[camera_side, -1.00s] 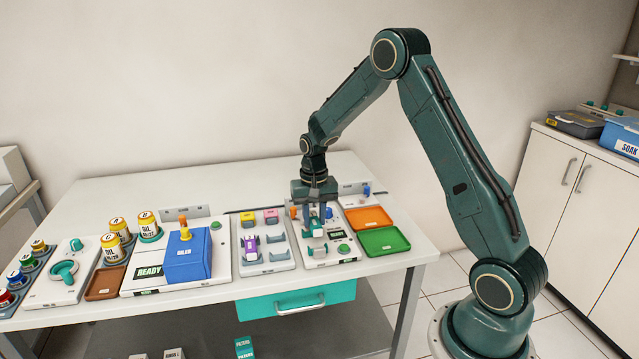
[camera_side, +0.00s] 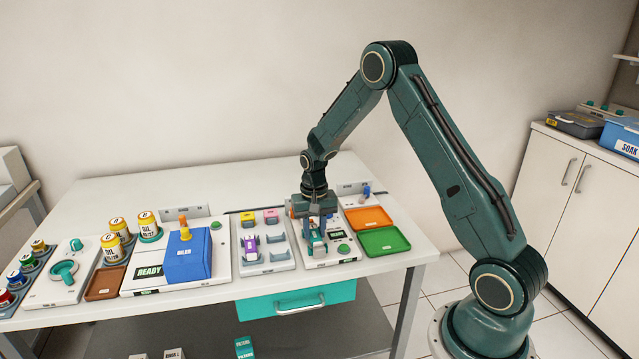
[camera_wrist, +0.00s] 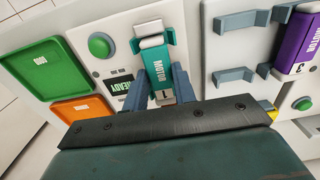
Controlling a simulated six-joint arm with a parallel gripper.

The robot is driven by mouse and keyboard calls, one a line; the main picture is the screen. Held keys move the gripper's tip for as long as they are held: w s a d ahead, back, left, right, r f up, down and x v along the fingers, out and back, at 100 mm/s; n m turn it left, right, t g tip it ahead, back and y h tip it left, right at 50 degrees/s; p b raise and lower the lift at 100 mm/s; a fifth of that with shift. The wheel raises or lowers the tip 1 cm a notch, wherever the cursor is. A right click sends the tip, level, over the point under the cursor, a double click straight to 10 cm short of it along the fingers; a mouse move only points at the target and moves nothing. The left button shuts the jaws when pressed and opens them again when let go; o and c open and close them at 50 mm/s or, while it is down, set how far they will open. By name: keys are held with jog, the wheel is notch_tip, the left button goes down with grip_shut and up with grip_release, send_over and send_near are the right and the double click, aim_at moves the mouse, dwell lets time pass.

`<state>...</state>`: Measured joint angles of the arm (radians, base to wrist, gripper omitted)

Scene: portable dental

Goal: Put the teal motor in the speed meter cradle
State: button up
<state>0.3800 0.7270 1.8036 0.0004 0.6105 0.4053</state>
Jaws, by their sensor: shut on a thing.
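The teal motor (camera_side: 315,243), marked MOTOR 1, is in my gripper (camera_side: 317,228). In the wrist view the motor (camera_wrist: 160,68) points away between the two grey fingers of my gripper (camera_wrist: 164,88), its pale end cap at the far end. My gripper is shut on it, low over the white speed meter panel (camera_side: 346,262).
Beside the panel are a green tray (camera_side: 385,241) and an orange tray (camera_side: 368,217). A rack (camera_side: 278,262) on the other side holds a purple motor (camera_side: 250,247) and has empty brackets.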

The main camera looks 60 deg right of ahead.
jog(key=shift+f, duration=0.1)
dwell(0.6)
jog(key=o, duration=1.1)
notch_tip(320, 180, up, 14)
jog(key=shift+f, duration=0.1)
